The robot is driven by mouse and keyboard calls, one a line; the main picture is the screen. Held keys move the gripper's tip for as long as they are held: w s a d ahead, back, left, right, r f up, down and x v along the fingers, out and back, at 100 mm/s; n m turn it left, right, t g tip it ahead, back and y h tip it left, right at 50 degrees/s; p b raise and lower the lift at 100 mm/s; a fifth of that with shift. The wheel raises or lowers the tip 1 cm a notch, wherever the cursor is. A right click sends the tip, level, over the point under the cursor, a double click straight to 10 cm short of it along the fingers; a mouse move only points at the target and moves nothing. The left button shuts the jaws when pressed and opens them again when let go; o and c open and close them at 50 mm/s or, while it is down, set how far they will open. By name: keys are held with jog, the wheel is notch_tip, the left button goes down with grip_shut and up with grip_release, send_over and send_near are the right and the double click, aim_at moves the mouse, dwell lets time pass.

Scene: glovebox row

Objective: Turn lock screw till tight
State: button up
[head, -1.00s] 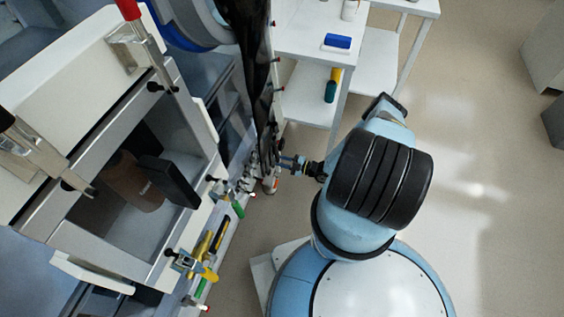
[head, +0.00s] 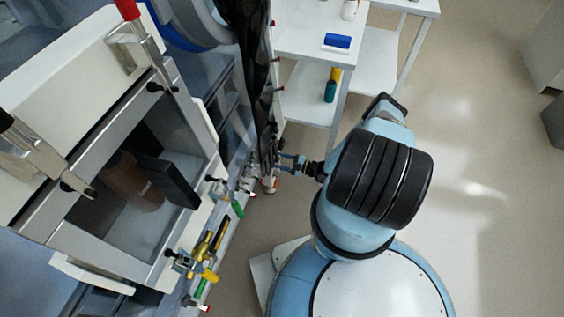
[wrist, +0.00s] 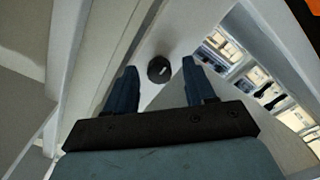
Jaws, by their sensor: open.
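The lock screw appears to be a dark round knob (wrist: 159,70) with a light mark on its face, set on a pale surface in the wrist view. My gripper (wrist: 159,84) is open, with one blue finger to the left of the knob and one to the right. The knob shows in the gap between the fingertips, with pale surface visible on both sides, so the fingers do not appear to touch it. In the head view my gripper (head: 291,161) points left at the glovebox row's front edge. I cannot make out the knob clearly there.
An open-fronted glovebox chamber (head: 118,235) fills the left. Several tools (head: 205,258) hang along its front edge. Black draped material (head: 252,65) is close beyond my gripper. A white shelf table (head: 300,40) holds a blue item (head: 337,41). The floor (head: 480,230) at right is clear.

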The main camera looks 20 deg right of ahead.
jog(key=v, duration=1.3)
jog(key=shift+s+d, duration=0.2)
jog(key=shift+d, duration=0.1)
jog(key=shift+f, duration=0.1)
